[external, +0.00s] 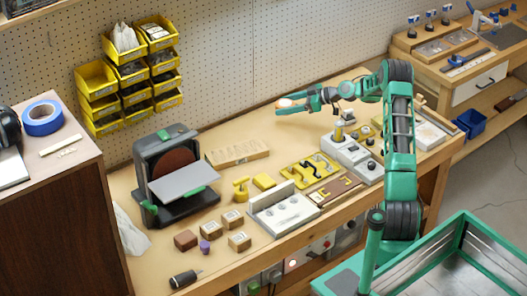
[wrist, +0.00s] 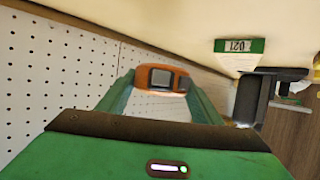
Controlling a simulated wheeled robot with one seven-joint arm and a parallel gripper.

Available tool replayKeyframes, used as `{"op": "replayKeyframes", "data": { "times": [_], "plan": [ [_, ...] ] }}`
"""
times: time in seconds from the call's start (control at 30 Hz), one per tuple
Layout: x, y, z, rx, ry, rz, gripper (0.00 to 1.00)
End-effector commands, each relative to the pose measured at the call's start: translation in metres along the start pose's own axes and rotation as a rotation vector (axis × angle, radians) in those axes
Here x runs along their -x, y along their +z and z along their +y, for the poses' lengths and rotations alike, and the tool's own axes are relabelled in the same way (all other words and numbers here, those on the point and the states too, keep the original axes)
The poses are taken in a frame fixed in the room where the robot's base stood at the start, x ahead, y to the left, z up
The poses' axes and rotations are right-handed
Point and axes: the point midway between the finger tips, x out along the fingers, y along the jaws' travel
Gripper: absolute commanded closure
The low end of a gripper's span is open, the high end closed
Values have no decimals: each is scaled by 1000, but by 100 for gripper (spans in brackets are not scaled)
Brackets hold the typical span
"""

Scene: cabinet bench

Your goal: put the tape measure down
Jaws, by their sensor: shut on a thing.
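My gripper (external: 292,108) is held up over the back part of the bench, with its fingers pointing left in the external view. It is shut on the tape measure (external: 286,102), which shows as a small orange and pale shape at the fingertips. In the wrist view, the orange tape measure (wrist: 142,77) with a dark grey window sits between the tips of the two green fingers (wrist: 161,95). The tape measure is clear of the bench top, as far as the external view shows. Part of it is hidden by the fingers.
A disc sander (external: 165,170) stands at the bench's left. A wooden block with slots (external: 237,152), yellow tools (external: 310,172), a grey-white fixture (external: 283,210) and small wooden blocks (external: 239,241) occupy the middle and front. Bare bench top (external: 245,128) lies along the pegboard.

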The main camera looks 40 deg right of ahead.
Motion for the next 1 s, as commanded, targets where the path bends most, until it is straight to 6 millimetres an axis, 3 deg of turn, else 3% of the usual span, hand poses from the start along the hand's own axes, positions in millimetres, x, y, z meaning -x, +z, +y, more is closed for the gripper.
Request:
{"op": "replayKeyframes", "data": {
  "times": [0.1, 0.27, 0.6, 1.0],
  "plan": [
    [30, 0, 4, 16, -34, 1, 70],
    [45, 2, 3, 22, -55, 0, 70],
    [27, 47, 2, 19, -58, 0, 70],
    [10, 87, 2, 20, -57, 0, 70]
  ]
}}
